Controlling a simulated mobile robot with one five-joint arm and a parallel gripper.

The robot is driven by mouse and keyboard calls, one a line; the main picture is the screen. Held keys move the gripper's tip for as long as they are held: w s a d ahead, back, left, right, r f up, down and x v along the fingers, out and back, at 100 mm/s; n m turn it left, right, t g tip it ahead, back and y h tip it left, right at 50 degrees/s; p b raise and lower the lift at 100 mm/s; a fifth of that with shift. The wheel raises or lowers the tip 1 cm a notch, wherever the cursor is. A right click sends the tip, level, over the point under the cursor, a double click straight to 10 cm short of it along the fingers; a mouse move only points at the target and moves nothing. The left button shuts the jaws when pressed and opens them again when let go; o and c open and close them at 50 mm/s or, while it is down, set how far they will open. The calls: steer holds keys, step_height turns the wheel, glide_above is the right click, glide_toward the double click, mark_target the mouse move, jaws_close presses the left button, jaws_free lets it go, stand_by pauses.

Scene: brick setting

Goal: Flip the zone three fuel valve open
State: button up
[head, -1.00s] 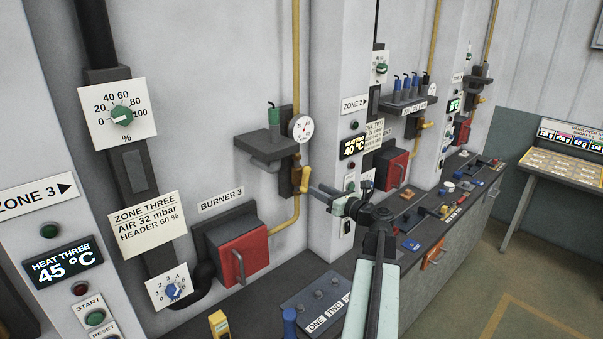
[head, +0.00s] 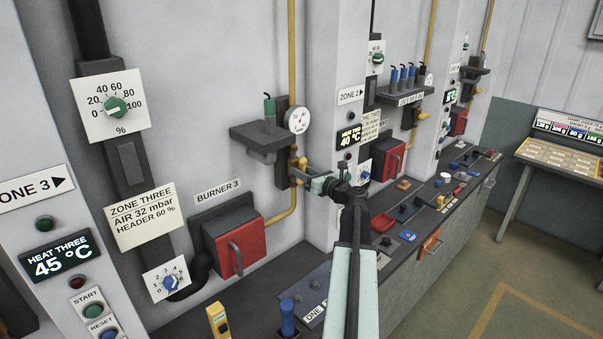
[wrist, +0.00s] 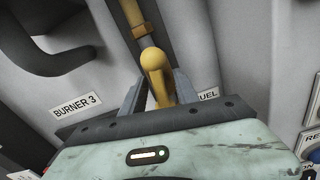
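The zone three fuel valve is on the yellow gas pipe right of burner 3. Its yellow handle (head: 302,162) shows at the pipe in the head view, partly hidden by my gripper (head: 300,174). In the wrist view the rounded yellow handle (wrist: 155,72) stands between the two grey fingers of my gripper (wrist: 162,82). One finger is on each side, very close to the handle. I cannot tell whether they press on it. A label ending in "UEL" (wrist: 208,94) is partly hidden behind the right finger.
The red burner 3 box (head: 238,245) is left of the valve. A dark shelf (head: 262,134) and a round gauge (head: 298,120) are above it. The console (head: 250,300) with a blue lever (head: 287,315) lies below. A wall pillar (head: 330,210) stands close on the right.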

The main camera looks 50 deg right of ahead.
jaws_close()
steer(key=shift+n, duration=1)
steer(key=shift+o, duration=0.3)
jaws_free()
steer(key=s, duration=0.7)
steer(key=shift+s+a, duration=0.3)
steer(key=shift+s, duration=0.1)
